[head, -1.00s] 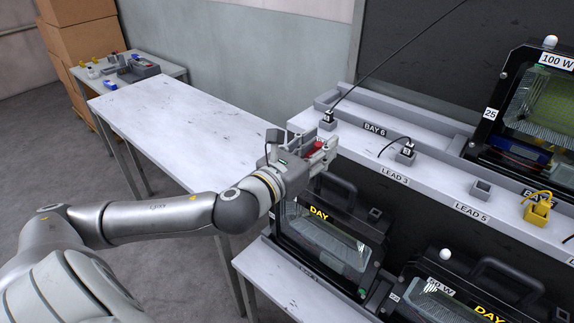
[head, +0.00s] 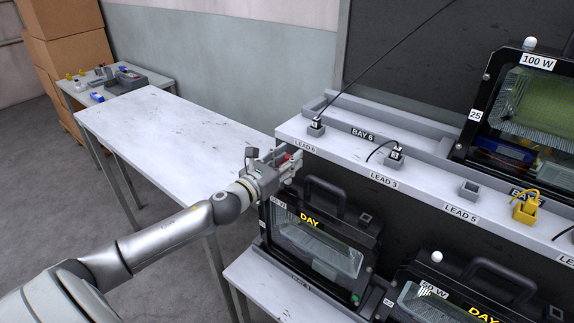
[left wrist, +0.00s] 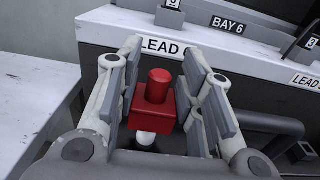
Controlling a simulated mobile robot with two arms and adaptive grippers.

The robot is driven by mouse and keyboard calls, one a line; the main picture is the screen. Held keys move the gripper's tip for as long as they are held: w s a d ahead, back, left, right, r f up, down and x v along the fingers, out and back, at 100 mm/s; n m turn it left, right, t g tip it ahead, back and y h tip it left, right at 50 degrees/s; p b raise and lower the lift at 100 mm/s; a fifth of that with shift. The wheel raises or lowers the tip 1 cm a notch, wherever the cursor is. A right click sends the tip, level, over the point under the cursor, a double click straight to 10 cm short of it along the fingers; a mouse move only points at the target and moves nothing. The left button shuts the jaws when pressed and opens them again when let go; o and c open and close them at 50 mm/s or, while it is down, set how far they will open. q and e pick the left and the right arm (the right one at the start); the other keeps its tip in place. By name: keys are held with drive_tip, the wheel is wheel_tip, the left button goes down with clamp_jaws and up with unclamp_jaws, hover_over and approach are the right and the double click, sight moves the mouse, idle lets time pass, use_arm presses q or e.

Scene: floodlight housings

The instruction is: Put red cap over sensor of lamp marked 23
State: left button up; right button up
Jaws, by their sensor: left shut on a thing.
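My left gripper (head: 292,160) is shut on the red cap (left wrist: 153,102), a square red block with a round knob on top. The cap shows as a small red patch in the head view (head: 286,157). In the left wrist view a white dome sensor (left wrist: 146,139) shows just below the cap; whether they touch I cannot tell. My gripper is at the upper left corner of a black lamp marked DAY (head: 366,248) on the lower level. My right gripper is not in view.
The upper shelf edge (head: 340,165), labelled LEAD 6, LEAD 3 and LEAD 5, is close behind my gripper. A lamp tagged 25 (head: 462,135) stands above right. Another DAY lamp (head: 410,275) with a white sensor stands lower right. A mostly bare table (head: 170,130) is at left.

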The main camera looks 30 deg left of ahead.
use_arm(q)
drive_tip(key=shift+f, duration=0.85)
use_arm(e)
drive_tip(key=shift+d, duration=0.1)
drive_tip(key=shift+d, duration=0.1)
use_arm(q)
drive_tip(key=shift+f, duration=0.1)
drive_tip(key=shift+f+b, duration=0.55)
drive_tip(key=o, duration=0.9)
drive_tip(key=shift+o, duration=0.2)
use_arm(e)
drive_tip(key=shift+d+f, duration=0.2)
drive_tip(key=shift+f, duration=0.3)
use_arm(q)
drive_tip(key=shift+r, duration=0.1)
